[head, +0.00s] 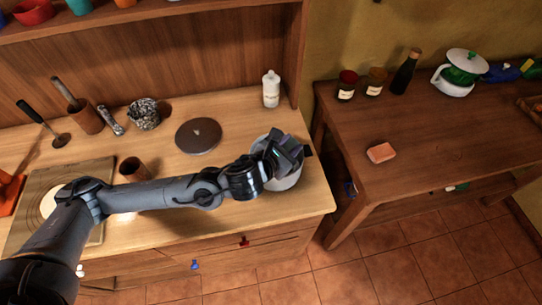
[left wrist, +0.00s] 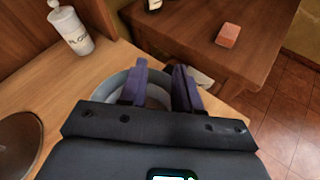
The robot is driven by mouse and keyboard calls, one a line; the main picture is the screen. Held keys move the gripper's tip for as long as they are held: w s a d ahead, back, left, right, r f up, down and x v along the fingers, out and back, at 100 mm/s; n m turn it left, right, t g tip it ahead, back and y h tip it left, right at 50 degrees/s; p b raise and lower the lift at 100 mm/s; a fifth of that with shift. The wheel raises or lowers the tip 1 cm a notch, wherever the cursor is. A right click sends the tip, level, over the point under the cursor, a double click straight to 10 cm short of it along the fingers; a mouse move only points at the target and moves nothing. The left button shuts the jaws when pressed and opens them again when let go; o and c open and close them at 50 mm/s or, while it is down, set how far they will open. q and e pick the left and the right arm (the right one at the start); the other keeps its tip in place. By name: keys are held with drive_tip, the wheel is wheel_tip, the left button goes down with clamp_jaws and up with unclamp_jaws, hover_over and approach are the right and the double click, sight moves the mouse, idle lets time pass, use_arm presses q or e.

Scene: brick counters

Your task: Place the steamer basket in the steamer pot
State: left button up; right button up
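A round light-grey vessel (head: 286,183) stands near the right end of the wooden counter, mostly hidden by my left gripper (head: 291,153). Its grey rim (left wrist: 103,87) shows behind the fingers in the left wrist view. I cannot tell whether it is the steamer pot, the basket, or one inside the other. My left gripper (left wrist: 158,84) is over the vessel, its two fingers apart with a gap between them. Whether a finger touches the rim is unclear. A dark round lid (head: 198,136) with a small knob lies on the counter left of the vessel. My right gripper is not in view.
A white bottle (head: 271,89) stands behind the vessel. A speckled pot (head: 143,113), a wooden cup (head: 134,169) and a utensil holder (head: 86,118) are further left. A brown table (head: 440,150), with an orange sponge (head: 381,152), stands right across a gap.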

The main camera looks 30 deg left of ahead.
use_arm(q)
drive_tip(key=b+v, duration=0.1)
drive_tip(key=v, duration=1)
drive_tip(key=shift+f, duration=0.15)
drive_tip(key=shift+s, duration=0.1)
